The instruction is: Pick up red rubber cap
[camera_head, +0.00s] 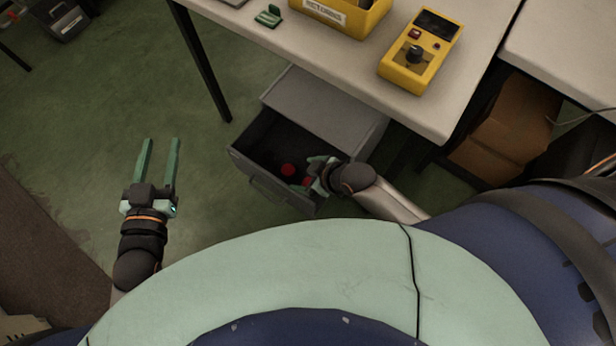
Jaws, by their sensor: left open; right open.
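A small round red cap (288,170) lies inside the open dark drawer of a grey cabinet (318,103) under the table. A second small red thing (306,181) shows beside it, close to my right gripper and partly hidden by it. My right gripper (308,172) is at the drawer's right side, over its opening, with its fingers toward the red things. It is open, and I see nothing held in it. My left gripper (160,142) is open and empty over the green floor, left of the drawer and apart from it.
The drawer front (262,187) and side walls bound the space around the red things. The table (330,62) overhangs the cabinet and carries a yellow meter (421,50), a yellow bin (345,22) and a green part (268,17). Cardboard boxes (505,125) stand at right.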

